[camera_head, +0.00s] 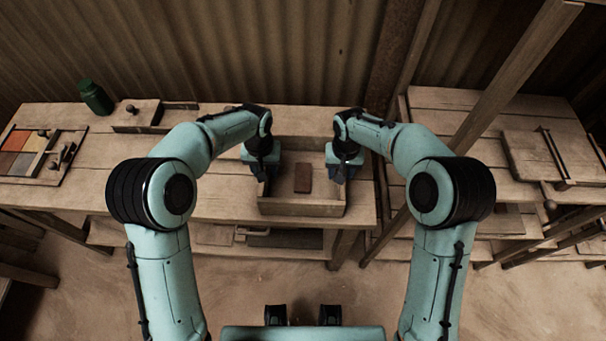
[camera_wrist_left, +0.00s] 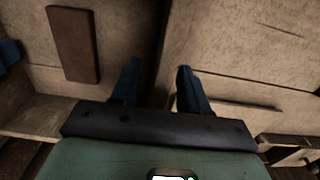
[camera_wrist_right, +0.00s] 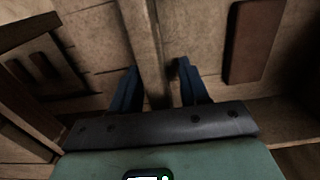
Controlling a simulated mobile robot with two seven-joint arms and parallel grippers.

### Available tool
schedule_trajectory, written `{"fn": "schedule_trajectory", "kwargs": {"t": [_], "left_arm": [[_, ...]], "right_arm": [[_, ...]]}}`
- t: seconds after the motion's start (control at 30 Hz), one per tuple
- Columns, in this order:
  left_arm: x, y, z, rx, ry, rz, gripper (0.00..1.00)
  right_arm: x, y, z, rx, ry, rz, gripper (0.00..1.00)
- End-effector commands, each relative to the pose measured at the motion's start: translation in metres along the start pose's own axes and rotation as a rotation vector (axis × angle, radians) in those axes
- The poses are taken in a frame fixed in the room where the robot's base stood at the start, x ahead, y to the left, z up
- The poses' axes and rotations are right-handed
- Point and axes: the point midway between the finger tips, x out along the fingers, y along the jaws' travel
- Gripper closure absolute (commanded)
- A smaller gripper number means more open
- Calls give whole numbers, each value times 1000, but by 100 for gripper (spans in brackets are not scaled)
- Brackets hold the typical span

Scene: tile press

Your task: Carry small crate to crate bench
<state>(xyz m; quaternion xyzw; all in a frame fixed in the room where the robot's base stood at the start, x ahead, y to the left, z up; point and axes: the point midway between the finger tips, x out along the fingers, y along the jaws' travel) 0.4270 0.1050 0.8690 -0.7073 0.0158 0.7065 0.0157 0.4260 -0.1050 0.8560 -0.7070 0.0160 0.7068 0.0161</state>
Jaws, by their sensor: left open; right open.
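The small crate (camera_head: 300,208) is a low open wooden box near the right end of the long wooden bench (camera_head: 225,208). A dark brown tile (camera_head: 303,178) lies inside it, also seen in the left wrist view (camera_wrist_left: 74,44) and right wrist view (camera_wrist_right: 252,41). My left gripper (camera_head: 264,174) is open at the crate's left wall. My right gripper (camera_head: 342,174) is open at its right wall. In the right wrist view the crate wall (camera_wrist_right: 146,45) runs between the open fingers. In the left wrist view the wall between the fingers is dark. Which surface is the crate bench is unclear.
A stepped wooden bench (camera_head: 460,98) stands to the right past a gap, with a slanted post (camera_head: 515,75) and a lidded board (camera_head: 545,155). A green bottle (camera_head: 96,98), a wooden box (camera_head: 136,114) and a tray of coloured tiles (camera_head: 12,165) stand left. A corrugated wall is behind.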

Motion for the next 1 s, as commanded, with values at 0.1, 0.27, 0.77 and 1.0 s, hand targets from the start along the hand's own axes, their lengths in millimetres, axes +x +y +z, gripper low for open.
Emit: {"fn": "schedule_trajectory", "kwargs": {"t": [0.1, 0.27, 0.77, 1.0], "left_arm": [[0, 0, 0, 0, -1, 0, 55], [0, 0, 0, 0, -1, 0, 100], [0, 0, 0, 0, -1, 0, 100], [-1, 0, 0, 0, -1, 0, 100]], "right_arm": [[0, 0, 0, 0, 0, 0, 55], [0, 0, 0, 0, 0, 0, 100], [-1, 0, 0, 0, 0, 0, 100], [-1, 0, 0, 0, 0, 0, 100]]}}
